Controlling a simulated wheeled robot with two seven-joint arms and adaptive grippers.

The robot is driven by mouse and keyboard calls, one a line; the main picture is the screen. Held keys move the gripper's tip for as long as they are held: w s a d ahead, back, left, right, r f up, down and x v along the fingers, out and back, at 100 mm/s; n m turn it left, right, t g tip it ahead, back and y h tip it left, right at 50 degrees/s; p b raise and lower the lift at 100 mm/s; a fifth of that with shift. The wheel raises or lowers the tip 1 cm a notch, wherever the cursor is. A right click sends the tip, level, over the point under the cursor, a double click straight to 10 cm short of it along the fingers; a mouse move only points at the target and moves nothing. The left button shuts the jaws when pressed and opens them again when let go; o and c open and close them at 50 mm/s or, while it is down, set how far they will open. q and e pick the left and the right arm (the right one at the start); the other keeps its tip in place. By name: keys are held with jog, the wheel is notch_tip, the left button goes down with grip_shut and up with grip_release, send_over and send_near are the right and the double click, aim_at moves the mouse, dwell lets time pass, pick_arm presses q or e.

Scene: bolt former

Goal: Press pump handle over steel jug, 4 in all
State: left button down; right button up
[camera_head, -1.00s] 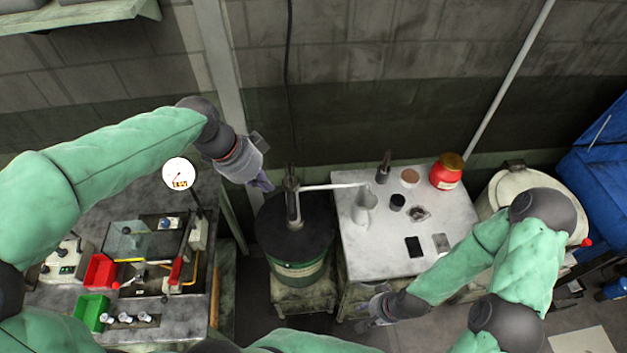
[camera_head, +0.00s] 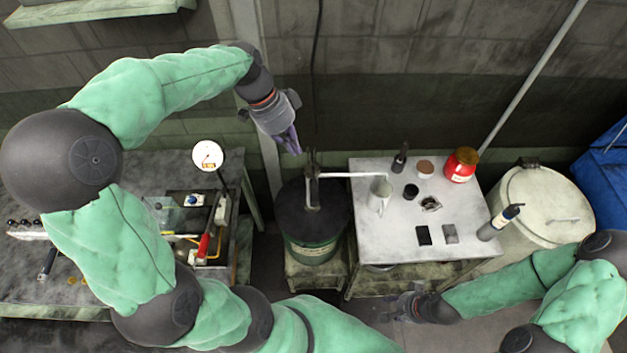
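The drum pump (camera_head: 312,180) stands upright on the dark lid of a green drum (camera_head: 312,238). Its pale spout reaches right, ending over or very near the steel jug (camera_head: 379,196) on the white table. My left gripper (camera_head: 291,142) hangs above and slightly left of the pump top, apart from it as far as I can tell. Its fingers look close together and hold nothing visible, but their gap is unclear. My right gripper (camera_head: 399,306) is low in front of the table's front edge, away from the jug; its fingers are small and unclear.
The white table (camera_head: 375,240) also carries a red jar (camera_head: 461,164), a dark bottle (camera_head: 400,158), small cups and two flat dark pieces. A bottle (camera_head: 499,222) stands at its right edge. A pale bin (camera_head: 545,205) is at right. A machine bench with a gauge (camera_head: 207,156) is at left.

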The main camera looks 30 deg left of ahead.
pick_arm(q)
jog(key=p, duration=0.2)
send_near(312, 189)
jog(key=d+f, duration=0.1)
jog(key=f, duration=0.1)
jog(key=w+d+f, duration=0.1)
jog(key=d+f, duration=0.1)
jog(key=shift+d+f, duration=0.15)
jog(key=shift+f, duration=0.15)
jog(key=shift+d+f, duration=0.2)
jog(key=shift+f, duration=0.4)
